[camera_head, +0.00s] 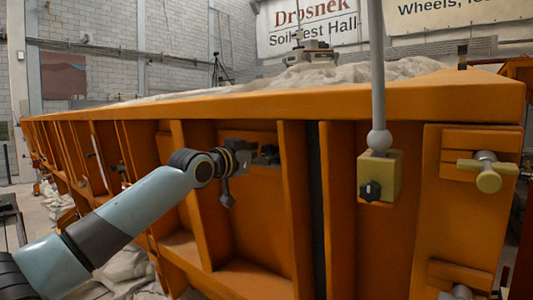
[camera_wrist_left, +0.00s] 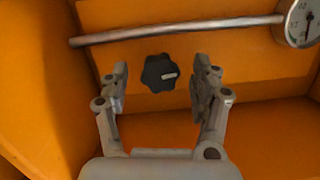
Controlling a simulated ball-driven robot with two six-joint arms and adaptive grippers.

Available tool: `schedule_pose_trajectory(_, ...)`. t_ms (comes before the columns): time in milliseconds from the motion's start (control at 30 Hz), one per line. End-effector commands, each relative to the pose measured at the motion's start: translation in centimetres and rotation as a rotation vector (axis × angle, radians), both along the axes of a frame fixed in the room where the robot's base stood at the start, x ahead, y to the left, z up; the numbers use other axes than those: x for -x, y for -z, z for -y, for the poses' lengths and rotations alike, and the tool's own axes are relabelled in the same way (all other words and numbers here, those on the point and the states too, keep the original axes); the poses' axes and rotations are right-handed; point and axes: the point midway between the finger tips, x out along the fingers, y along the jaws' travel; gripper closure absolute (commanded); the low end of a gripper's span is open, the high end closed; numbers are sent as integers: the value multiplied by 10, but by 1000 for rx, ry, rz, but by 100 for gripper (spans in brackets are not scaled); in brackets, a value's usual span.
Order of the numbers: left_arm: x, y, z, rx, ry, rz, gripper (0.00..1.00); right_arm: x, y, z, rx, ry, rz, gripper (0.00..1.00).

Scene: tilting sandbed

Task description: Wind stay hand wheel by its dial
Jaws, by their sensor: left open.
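A black lobed hand wheel (camera_wrist_left: 160,73) with a white mark sits on the orange wall in the left wrist view. A round white dial (camera_wrist_left: 302,22) with a needle is at the top right of that view, on the end of a grey rod (camera_wrist_left: 180,30) that runs across above the wheel. My left gripper (camera_wrist_left: 161,82) is open, with one finger on each side of the wheel and a visible gap to each. In the head view my left gripper (camera_head: 262,154) is at a recess of the orange sandbed side, and I cannot make out wheel or dial there. My right gripper is out of view.
The orange sandbed (camera_head: 290,103) has upright ribs beside my left arm. To the right, a yellow block (camera_head: 379,175) carries a black knob (camera_head: 370,191) and an upright rod (camera_head: 378,75). A brass-coloured fitting (camera_head: 488,175) sits further right.

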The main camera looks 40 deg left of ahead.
Motion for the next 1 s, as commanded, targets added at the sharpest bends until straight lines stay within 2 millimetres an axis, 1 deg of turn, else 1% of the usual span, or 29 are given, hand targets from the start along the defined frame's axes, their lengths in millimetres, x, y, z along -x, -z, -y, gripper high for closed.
schedule_pose_trajectory(33,-5,-1,0,3,0,0,36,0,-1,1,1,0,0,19)
schedule_pose_trajectory(133,-12,0,1,1,1,0,36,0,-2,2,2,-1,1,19)
schedule_pose_trajectory(433,-14,0,1,-2,1,0,36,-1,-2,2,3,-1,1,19)
schedule_pose_trajectory(467,-14,0,1,-2,1,-1,39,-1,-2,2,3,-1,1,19)
schedule_pose_trajectory(867,-14,0,1,-2,1,-1,91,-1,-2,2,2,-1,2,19)
schedule_pose_trajectory(1000,-14,0,1,-6,0,-1,92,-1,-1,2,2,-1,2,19)
